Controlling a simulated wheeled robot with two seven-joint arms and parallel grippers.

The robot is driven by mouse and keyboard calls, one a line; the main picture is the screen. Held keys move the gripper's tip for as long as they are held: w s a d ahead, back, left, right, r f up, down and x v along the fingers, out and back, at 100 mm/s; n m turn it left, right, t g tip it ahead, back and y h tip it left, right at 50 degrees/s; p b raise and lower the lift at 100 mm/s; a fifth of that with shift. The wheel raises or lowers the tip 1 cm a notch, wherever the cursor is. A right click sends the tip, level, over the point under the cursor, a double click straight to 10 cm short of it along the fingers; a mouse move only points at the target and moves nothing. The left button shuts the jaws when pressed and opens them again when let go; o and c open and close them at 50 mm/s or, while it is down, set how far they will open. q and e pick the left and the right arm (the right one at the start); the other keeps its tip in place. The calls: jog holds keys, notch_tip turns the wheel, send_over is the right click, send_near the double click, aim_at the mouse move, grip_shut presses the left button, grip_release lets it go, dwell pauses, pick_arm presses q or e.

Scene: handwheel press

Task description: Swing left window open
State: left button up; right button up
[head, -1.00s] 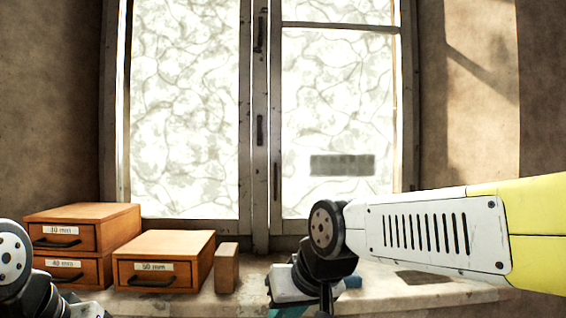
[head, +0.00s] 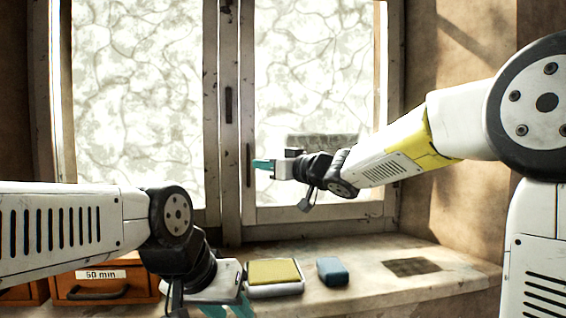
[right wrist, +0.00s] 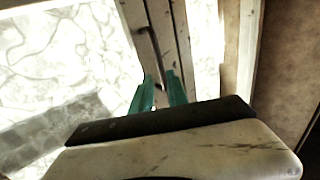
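The left window (head: 138,105) is a frosted pane in a worn frame and looks closed. A dark vertical handle (head: 228,105) is on the middle upright beside it. The right window (head: 315,80) also looks closed and has a lower dark handle (head: 249,165) on its left stile. My right gripper (head: 262,164) points left, its teal fingertips close to that lower handle. In the right wrist view its fingers (right wrist: 160,90) are apart, with a dark bar handle (right wrist: 148,50) just beyond and between them; contact is unclear. My left gripper (head: 230,311) is low over the sill, fingers apart, partly cut off.
On the sill (head: 390,285) are a yellow-topped box (head: 274,273), a blue block (head: 331,271) and a dark patch (head: 412,267). Wooden drawers (head: 105,285) stand at the left, partly behind my left arm.

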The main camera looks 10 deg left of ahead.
aim_at(249, 162)
jog(key=x, duration=0.7)
jog(key=shift+w+a, duration=0.2)
jog(key=shift+a, duration=0.05)
grip_shut()
dwell(1.1)
